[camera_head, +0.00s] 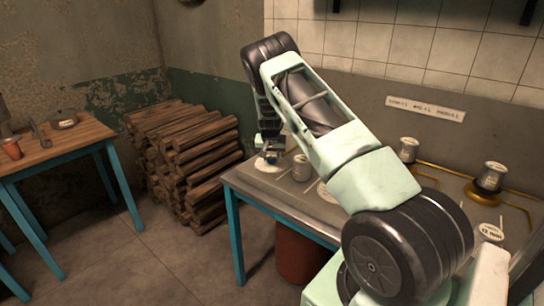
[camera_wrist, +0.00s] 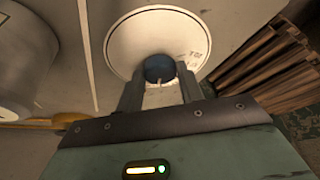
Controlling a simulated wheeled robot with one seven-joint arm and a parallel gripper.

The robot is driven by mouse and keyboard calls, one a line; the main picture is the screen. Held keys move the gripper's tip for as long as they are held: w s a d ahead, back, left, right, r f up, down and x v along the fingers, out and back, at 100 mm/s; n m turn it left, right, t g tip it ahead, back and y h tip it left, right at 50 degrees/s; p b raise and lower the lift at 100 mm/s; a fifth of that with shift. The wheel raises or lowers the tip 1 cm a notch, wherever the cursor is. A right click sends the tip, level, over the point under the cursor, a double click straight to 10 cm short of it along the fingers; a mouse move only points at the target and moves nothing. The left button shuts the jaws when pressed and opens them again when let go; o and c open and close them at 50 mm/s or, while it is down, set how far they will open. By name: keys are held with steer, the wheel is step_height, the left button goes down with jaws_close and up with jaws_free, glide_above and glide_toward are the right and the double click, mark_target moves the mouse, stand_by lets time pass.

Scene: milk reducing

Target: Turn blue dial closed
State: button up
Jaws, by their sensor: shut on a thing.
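The blue dial (camera_wrist: 157,67) sits in the middle of a round white disc (camera_wrist: 120,42) with small markings at its edge, in the wrist view. My gripper (camera_wrist: 160,85) has its two fingers on either side of the dial and is shut on it. A pale mark shows on the dial's near side. In the head view my gripper (camera_head: 270,153) is low over the white disc (camera_head: 267,166) at the left end of the grey worktop (camera_head: 262,184). The dial is too small there to read its setting.
A small metal canister (camera_head: 301,168) stands close right of the gripper. Further right are metal cans (camera_head: 408,150) and (camera_head: 490,178) with brass pipes. Stacked wood (camera_head: 190,160) lies left of the worktop. A wooden table (camera_head: 65,140) stands at far left, with open floor between.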

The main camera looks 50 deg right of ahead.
steer(key=shift+a+m+g, duration=0.1)
steer(key=shift+m+g, duration=0.3)
steer(key=shift+m, duration=0.8)
steer(key=o, duration=1)
steer(key=shift+h, duration=0.3)
steer(key=b+v, duration=0.2)
steer(key=v, duration=1.5)
steer(key=shift+r, duration=0.25)
